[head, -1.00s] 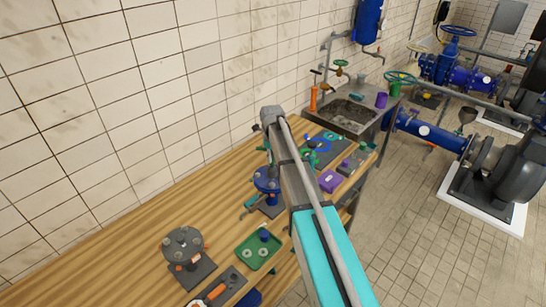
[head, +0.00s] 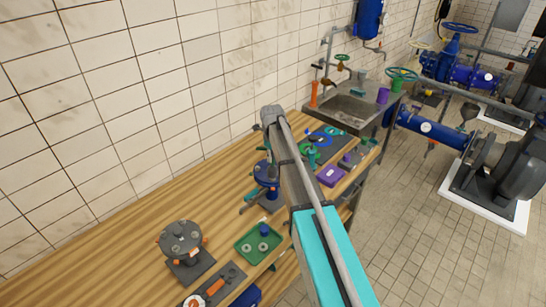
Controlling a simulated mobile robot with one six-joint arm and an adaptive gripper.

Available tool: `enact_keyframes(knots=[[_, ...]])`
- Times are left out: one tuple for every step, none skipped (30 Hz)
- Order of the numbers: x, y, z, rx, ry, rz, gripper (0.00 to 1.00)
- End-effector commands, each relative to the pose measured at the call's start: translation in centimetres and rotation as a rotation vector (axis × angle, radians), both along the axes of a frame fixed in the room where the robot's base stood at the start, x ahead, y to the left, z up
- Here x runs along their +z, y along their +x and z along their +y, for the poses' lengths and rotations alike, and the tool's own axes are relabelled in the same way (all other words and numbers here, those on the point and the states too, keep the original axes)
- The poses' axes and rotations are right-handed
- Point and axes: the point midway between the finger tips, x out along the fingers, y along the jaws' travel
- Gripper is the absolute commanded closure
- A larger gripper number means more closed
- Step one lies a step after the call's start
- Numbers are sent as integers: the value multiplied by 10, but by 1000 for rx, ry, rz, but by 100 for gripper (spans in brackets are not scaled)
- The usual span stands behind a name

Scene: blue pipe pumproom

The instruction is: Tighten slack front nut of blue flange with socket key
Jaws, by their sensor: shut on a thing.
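The blue flange (head: 267,174) stands on a dark base plate on the wooden bench, partly covered by my arm. Small orange and teal details show at its left side; I cannot make out its nuts singly or tell which is slack. My arm rises from the bottom of the head view, bends at a grey elbow above the flange and runs down behind itself. My gripper is hidden behind the arm, and so is anything it holds. I cannot make out the socket key.
A grey flange (head: 182,238) on a dark plate stands at the front left. A green tray (head: 243,247) holds washers and a blue piece. A tool holder with an orange-handled tool (head: 214,287) lies in front. A purple box (head: 331,175) lies right of my arm. The bench's left is clear.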

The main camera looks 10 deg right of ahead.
Motion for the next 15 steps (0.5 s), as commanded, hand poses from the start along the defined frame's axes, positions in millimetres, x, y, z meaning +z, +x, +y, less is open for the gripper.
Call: enact_keyframes(knots=[[-4, 0, 0, 0, 0, 0, 100], [-6, 0, 0, 0, 0, 0, 100], [-3, 0, 0, 0, 0, 0, 100], [-3, 0, 0, 0, 0, 0, 100], [-3, 0, 0, -1, 0, 0, 100], [-3, 0, 0, -1, 0, 0, 100], [-3, 0, -1, -1, 0, 0, 100], [-4, 0, -1, -1, 0, 0, 100], [-5, 0, -1, -1, 0, 0, 100], [-5, 0, -1, -1, 0, 0, 100], [-6, 0, -1, -1, 0, 0, 100], [-7, 0, -1, -1, 0, 0, 100], [-7, 0, -1, -1, 0, 0, 100], [-8, 0, -1, -1, 0, 0, 100], [-9, 0, -1, -1, 0, 0, 100]])
